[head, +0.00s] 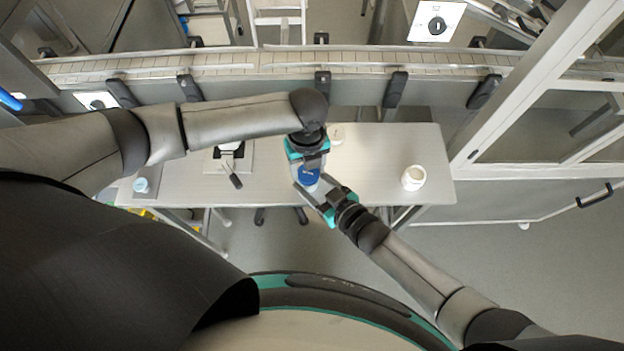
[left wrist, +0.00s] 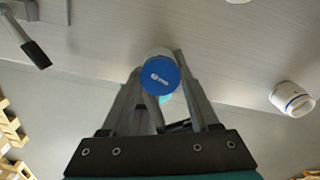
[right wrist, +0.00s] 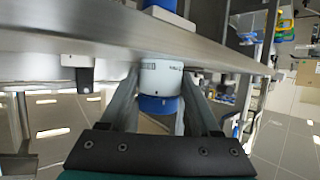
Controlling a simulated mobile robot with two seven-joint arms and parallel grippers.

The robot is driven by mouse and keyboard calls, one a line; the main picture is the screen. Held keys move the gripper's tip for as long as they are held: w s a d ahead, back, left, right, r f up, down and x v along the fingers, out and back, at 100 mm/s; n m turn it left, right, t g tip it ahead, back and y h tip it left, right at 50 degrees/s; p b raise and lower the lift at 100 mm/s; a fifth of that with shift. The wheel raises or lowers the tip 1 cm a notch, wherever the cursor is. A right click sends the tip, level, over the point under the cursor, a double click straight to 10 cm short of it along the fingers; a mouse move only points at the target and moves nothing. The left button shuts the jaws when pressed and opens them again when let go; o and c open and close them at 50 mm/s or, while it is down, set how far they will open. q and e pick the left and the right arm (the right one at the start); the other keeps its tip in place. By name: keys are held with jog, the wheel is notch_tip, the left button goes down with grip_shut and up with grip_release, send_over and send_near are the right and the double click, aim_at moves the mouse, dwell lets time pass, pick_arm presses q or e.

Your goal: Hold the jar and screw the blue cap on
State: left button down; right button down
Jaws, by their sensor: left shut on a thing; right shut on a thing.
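The blue cap (head: 309,177) sits at the mouth of the white jar, between my two grippers. In the left wrist view the cap's round top (left wrist: 160,76) with a white logo faces the camera, and part of the jar (left wrist: 160,52) shows behind it. My left gripper (head: 309,165) is shut on the cap. My right gripper (head: 313,190) is shut on the jar, whose white body (right wrist: 161,77) lies between its fingers in the right wrist view, with the blue cap (right wrist: 158,105) against it. Whether the thread is engaged cannot be told.
The pair is over the front edge of the pale table (head: 275,190). A white tub (head: 413,178) stands at the right, a pale round thing (head: 336,132) behind my left gripper. A dark-handled tool (head: 236,181) and a light-blue item (head: 141,185) are at the left.

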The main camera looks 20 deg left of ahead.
pick_arm(q)
jog(key=m, duration=0.3)
jog(key=shift+m, duration=0.3)
jog(key=m, duration=0.3)
jog(key=shift+w+m, duration=0.1)
jog(key=shift+m, duration=1.2)
jog(key=shift+m, duration=1.2)
jog(key=m, duration=0.3)
jog(key=shift+d, duration=0.1)
